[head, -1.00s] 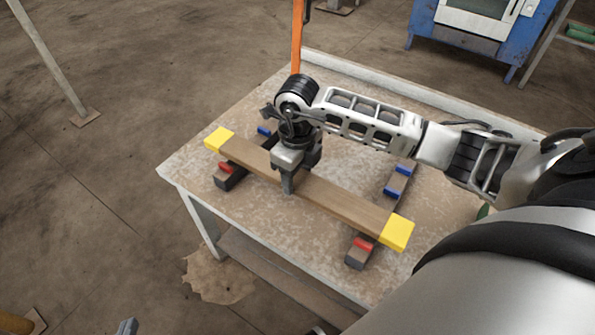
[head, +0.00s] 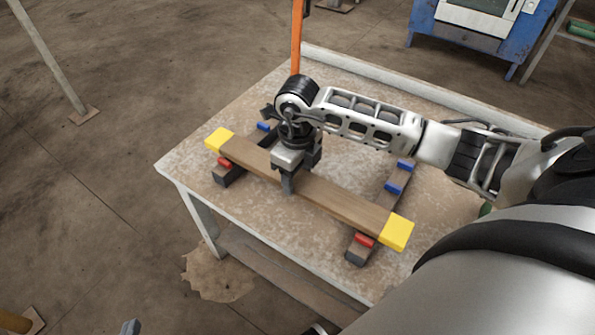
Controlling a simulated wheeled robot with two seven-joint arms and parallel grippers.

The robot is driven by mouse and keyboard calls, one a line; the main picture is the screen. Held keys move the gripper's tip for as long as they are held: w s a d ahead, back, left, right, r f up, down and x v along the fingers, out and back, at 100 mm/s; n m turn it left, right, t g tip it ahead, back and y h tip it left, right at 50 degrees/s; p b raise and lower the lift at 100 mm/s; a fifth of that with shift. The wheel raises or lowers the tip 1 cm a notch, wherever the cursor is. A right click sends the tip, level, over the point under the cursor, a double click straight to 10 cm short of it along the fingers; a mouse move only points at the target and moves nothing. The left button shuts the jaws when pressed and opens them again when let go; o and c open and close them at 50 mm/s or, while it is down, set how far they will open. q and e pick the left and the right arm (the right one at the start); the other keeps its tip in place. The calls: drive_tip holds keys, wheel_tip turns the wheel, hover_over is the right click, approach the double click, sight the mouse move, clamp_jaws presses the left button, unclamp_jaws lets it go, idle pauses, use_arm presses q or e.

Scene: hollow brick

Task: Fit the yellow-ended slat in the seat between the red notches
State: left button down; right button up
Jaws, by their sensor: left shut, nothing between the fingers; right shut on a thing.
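The wooden slat (head: 335,197) with a yellow left end (head: 219,139) and yellow right end (head: 397,232) lies across two dark rails. My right gripper (head: 288,187) is shut on the slat near its middle, from above. One red notch block (head: 224,162) shows at the slat's front edge on the left rail (head: 228,177). Another red block (head: 364,240) shows on the right rail (head: 356,256). Any red blocks behind these are hidden by the slat. I cannot tell whether the slat touches the rails. My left gripper (head: 130,327) shows only as a grey tip at the bottom edge, shut and empty.
Blue blocks stand farther back on the left rail (head: 263,127) and right rail (head: 393,189). The worn table (head: 308,235) is otherwise mostly clear. An orange post (head: 297,35) rises behind it, and a blue machine (head: 470,38) stands at the back right.

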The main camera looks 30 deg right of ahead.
use_arm(q)
drive_tip(key=shift+f+b, duration=0.2)
drive_tip(key=shift+b, duration=0.15)
use_arm(e)
drive_tip(key=shift+f, duration=0.45)
drive_tip(key=o, duration=1.2)
use_arm(q)
drive_tip(key=shift+f, duration=0.1)
use_arm(e)
drive_tip(key=shift+o, duration=0.5)
use_arm(q)
drive_tip(key=shift+f, duration=0.1)
use_arm(e)
drive_tip(key=shift+r, duration=0.35)
use_arm(q)
wheel_tip(320, 180, up, 2)
drive_tip(key=shift+w+r+p, duration=0.15)
drive_tip(key=shift+p, duration=0.65)
use_arm(e)
wheel_tip(320, 180, up, 15)
drive_tip(key=shift+r, duration=0.15)
